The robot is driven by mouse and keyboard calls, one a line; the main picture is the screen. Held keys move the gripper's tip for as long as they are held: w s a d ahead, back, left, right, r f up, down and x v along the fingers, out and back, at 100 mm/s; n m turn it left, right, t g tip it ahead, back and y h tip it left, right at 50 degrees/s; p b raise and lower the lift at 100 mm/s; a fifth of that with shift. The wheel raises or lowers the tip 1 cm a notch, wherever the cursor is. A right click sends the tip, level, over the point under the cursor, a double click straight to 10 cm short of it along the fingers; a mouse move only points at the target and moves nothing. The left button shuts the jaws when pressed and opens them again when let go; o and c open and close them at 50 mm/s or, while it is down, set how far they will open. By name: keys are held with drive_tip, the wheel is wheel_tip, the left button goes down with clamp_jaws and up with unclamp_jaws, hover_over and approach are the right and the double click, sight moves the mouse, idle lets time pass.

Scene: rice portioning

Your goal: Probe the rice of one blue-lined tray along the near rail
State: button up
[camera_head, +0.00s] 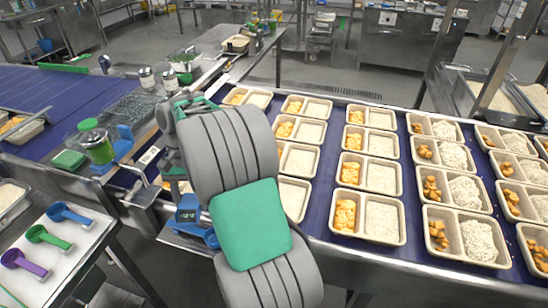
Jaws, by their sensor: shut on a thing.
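The probe's tip cannot be made out. Two-compartment beige trays stand in rows on the dark blue belt. A near tray (367,217) holds orange chunks at left and flat rice (382,218) at right. Trays further right hold browner cubes and mounded rice (478,240). I cannot make out a blue lining on any tray. Some trays are hidden behind my arm.
Blue, green and purple scoops (40,236) lie on a side table at lower left. A green-lidded jar (96,143) stands by the left belt. Large rice bins (500,101) stand at far right. Strips of belt between the tray columns are bare.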

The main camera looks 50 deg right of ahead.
drive_tip(key=s+d+r+m+t+y+p, duration=0.2)
drive_tip(key=s+d+m+t+p, duration=0.2)
drive_tip(key=s+d+m, duration=0.5)
drive_tip(key=s+d+r+m+t+y+p, duration=0.2)
drive_tip(key=s+d+r+m+t+p, duration=0.15)
drive_tip(key=d+m, duration=0.6)
drive_tip(key=d+f+b, duration=0.1)
drive_tip(key=f+b, duration=0.1)
drive_tip(key=f, duration=0.1)
drive_tip(key=f+n+b, duration=0.1)
drive_tip(key=f+b, duration=0.1)
drive_tip(key=f, duration=0.2)
drive_tip(key=d+f+n+b, duration=0.1)
drive_tip(key=f+b, duration=0.2)
drive_tip(key=shift+w+d+f+g, duration=0.15)
drive_tip(key=shift+w+d+g, duration=0.1)
drive_tip(key=shift+w+d, duration=0.1)
idle(3.4)
wheel_tip(320, 180, up, 9)
drive_tip(key=p, duration=0.7)
